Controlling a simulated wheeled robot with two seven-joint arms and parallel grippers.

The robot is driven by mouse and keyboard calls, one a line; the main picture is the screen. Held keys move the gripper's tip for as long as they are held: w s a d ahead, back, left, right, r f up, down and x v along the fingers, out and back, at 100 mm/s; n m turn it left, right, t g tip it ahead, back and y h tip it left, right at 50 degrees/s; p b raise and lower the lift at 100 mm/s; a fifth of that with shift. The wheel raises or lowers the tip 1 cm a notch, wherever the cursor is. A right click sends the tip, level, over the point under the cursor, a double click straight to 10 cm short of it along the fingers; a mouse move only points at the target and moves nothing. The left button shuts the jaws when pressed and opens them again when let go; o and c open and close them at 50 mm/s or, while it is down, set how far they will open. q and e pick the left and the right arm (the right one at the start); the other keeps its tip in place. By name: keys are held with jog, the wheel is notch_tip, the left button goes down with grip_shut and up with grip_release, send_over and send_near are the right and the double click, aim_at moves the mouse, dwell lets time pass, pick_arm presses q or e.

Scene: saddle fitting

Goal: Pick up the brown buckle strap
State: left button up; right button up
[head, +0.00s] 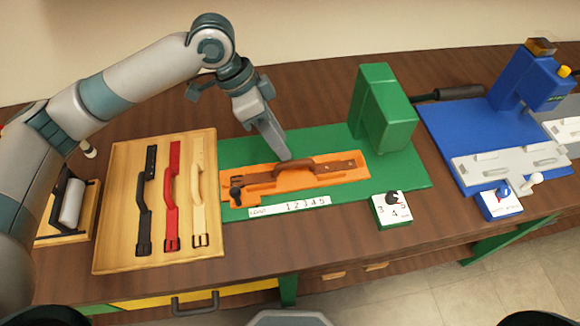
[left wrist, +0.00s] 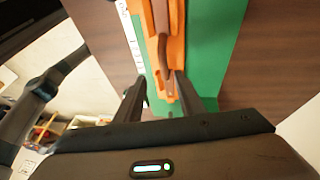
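The brown buckle strap (head: 326,166) lies in the orange fixture (head: 261,183) on the green machine base (head: 405,172), its raised loop near the middle. My left gripper (head: 284,157) is just over the loop's left part in the head view; contact cannot be told. In the left wrist view, the gripper (left wrist: 163,92) has its two fingers apart, with the brown strap (left wrist: 161,20) running towards the gap between them. Nothing is visibly held. The strap's buckle end is hard to make out. My right gripper is not in view.
A wooden board (head: 118,222) left of the green base holds a black strap (head: 146,195), a red strap (head: 171,200) and a cream strap (head: 197,195). The green block (head: 383,108) stands behind right. A numbered dial box (head: 392,212) sits in front. A blue press (head: 525,85) stands at right.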

aim_at(292, 162)
pick_arm(q)
jog(key=x, duration=0.4)
jog(key=shift+p, duration=0.35)
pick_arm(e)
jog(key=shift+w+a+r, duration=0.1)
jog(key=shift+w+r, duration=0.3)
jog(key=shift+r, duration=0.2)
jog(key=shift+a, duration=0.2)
pick_arm(q)
jog(key=shift+f, duration=0.1)
jog(key=shift+d+f+p, duration=0.15)
jog(key=shift+f+p, duration=0.4)
jog(key=shift+f, duration=0.1)
jog(key=p+x, duration=0.1)
jog(key=x, duration=0.2)
jog(key=shift+w+f, duration=0.2)
jog(key=shift+f, duration=0.2)
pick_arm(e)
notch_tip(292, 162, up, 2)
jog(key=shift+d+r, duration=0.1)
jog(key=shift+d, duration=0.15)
pick_arm(q)
jog(key=shift+c, duration=0.4)
